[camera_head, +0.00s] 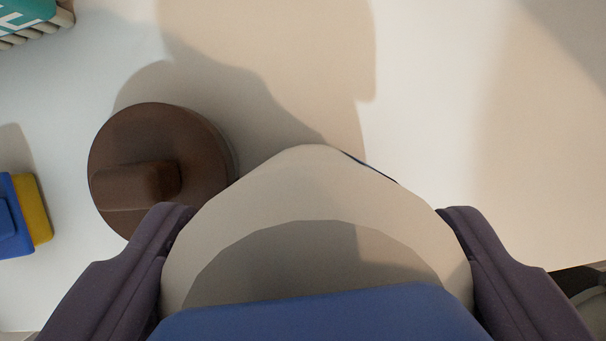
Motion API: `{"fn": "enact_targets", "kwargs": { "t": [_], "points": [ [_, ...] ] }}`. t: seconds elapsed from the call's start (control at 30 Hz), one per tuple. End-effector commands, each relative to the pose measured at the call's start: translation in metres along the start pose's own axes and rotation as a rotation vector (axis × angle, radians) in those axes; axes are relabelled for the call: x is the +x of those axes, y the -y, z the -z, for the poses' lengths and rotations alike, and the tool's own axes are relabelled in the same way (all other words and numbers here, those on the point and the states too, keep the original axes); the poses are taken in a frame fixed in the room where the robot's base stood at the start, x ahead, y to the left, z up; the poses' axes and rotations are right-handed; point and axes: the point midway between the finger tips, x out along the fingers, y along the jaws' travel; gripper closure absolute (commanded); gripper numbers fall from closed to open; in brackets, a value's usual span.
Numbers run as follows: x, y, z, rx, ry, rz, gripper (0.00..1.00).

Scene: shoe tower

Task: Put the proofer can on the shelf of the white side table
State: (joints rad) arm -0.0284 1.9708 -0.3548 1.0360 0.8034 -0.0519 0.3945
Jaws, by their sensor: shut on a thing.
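My gripper (316,212) has its two purple fingers on either side of a large rounded thing, and it is shut on it. This looks like the proofer can (300,185), with a pale beige rounded top and a blue part at the bottom edge of the picture. Its lower part is cut off by the frame, and no label shows. Below it lies a white surface (430,120). I cannot tell if this is the white side table or its shelf. I cannot tell whether the can touches the surface.
A brown round thing with a raised grip (150,160) is close to the left finger. A blue and yellow thing (20,215) lies at the left edge, and a teal brush-like thing (30,20) at the top left. The surface is clear at the upper middle and right.

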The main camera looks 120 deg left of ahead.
Motion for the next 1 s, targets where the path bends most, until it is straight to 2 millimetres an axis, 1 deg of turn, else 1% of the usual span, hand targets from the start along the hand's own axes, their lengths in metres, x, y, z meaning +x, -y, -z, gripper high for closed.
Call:
{"fn": "enact_targets", "kwargs": {
  "t": [0.03, 0.1, 0.4, 0.43, 0.53, 0.87, 0.97, 1.0],
  "points": [
    [0.008, -0.002, -0.008, -0.003, -0.001, 0.0, 0.7],
    [0.011, -0.003, -0.012, -0.002, -0.002, 0.002, 0.7],
    [0.012, -0.004, -0.012, 0.0, -0.003, 0.001, 0.7],
    [0.013, -0.004, -0.013, 0.001, -0.002, 0.0, 0.24],
    [0.012, -0.004, -0.012, 0.001, -0.002, 0.0, 0.01],
    [0.01, -0.003, -0.011, 0.002, -0.002, 0.001, 0.01],
    [-0.002, -0.003, -0.01, 0.001, -0.002, 0.001, 0.01],
    [-0.01, -0.003, -0.009, 0.001, -0.002, 0.001, 0.01]
  ]
}}
